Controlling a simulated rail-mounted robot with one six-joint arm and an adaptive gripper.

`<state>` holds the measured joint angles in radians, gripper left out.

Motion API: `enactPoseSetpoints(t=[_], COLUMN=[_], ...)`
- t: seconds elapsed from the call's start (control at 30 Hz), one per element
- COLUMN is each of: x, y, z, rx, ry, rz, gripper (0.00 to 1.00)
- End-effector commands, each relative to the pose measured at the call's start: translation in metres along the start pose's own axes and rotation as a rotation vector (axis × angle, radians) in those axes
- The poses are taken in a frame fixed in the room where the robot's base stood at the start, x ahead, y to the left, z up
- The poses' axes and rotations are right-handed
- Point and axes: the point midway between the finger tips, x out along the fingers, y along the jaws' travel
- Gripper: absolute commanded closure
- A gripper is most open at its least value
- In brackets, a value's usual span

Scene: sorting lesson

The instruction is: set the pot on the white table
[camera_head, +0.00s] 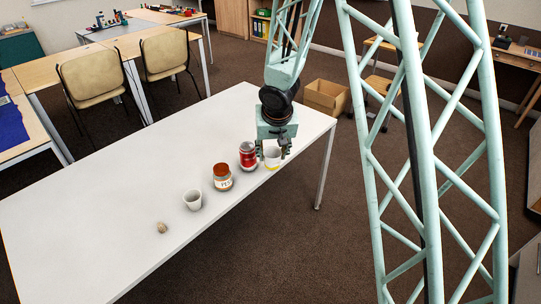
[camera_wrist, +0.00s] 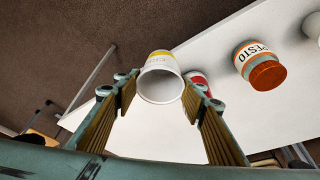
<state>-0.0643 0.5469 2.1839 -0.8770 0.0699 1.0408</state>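The pot (camera_head: 273,157) is a small white cup-like vessel with a yellow band low on its side. In the wrist view the pot (camera_wrist: 161,84) shows its round open mouth between my fingertips. My gripper (camera_head: 271,150) has one finger on each side of the pot, and in the wrist view my gripper (camera_wrist: 160,92) shows both pads close against its sides. The white table (camera_head: 120,200) is under and behind it. The pot is by the table's front edge; I cannot tell the gap beneath its base.
A red can (camera_head: 247,156) stands just left of the pot. Farther left are an orange-lidded pesto jar (camera_head: 222,178), a white cup (camera_head: 193,200) and a small brown object (camera_head: 162,228). The table's left and back parts are clear. A cardboard box (camera_head: 325,97) is on the floor behind.

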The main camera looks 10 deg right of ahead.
Motion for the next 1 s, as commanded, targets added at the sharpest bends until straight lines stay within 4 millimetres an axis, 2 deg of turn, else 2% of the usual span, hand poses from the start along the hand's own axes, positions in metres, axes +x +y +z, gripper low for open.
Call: enactPoseSetpoints(t=[0.33, 1.0], x=[0.0084, 0.0089], y=[-0.0052, -0.0060], z=[0.0012, -0.0006], rx=[0.033, 0.043], ry=[0.017, 0.023], rz=[0.021, 0.027], gripper=[0.66, 0.66])
